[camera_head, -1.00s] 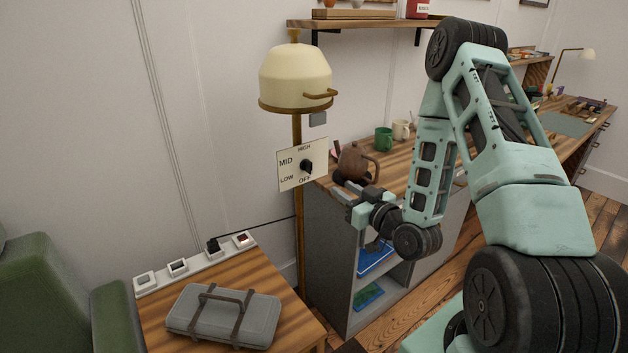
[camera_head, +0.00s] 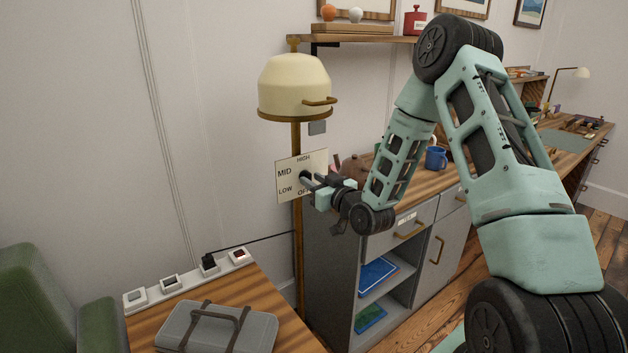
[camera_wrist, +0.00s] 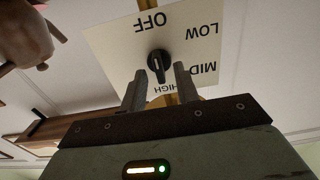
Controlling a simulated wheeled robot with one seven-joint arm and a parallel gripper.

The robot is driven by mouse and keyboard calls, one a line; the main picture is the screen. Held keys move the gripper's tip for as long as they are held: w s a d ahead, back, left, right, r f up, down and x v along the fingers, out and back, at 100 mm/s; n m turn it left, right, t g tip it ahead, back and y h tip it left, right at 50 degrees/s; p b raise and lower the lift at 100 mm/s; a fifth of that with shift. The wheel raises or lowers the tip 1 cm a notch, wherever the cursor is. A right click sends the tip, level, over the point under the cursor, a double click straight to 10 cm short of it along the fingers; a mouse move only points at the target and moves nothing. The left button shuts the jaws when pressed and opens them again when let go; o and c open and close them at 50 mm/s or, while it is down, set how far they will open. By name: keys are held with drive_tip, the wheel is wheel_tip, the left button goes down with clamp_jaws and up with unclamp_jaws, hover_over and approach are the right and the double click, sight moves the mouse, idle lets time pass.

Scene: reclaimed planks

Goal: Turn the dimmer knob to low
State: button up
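A cream dial plate (camera_head: 287,165) marked HIGH, MID, LOW and OFF is on the lamp's brass pole. Its black dimmer knob (camera_wrist: 159,66) shows clearly in the wrist view, where the plate (camera_wrist: 205,50) appears upside down. A pale mark on the knob runs roughly along the OFF–HIGH line; I cannot tell which end points. My gripper (camera_head: 311,182) is at the plate and partly covers the knob in the head view. In the wrist view my gripper (camera_wrist: 158,76) is open, one finger on each side of the knob. I cannot tell whether they touch it.
The lamp's cream shade (camera_head: 295,85) hangs above the plate. A grey cabinet (camera_head: 325,250) with a wooden top stands right of the pole, with a blue mug (camera_head: 436,158) on it. A grey case (camera_head: 218,328) lies on the low table below. A wooden shelf (camera_head: 360,40) is above.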

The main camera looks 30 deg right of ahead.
drive_tip(key=shift+w, duration=0.2)
clamp_jaws()
drive_tip(key=shift+m, duration=0.3)
drive_tip(key=m, duration=1.1)
drive_tip(key=shift+d+f, duration=0.15)
drive_tip(key=shift+d, duration=0.05)
idle(0.4)
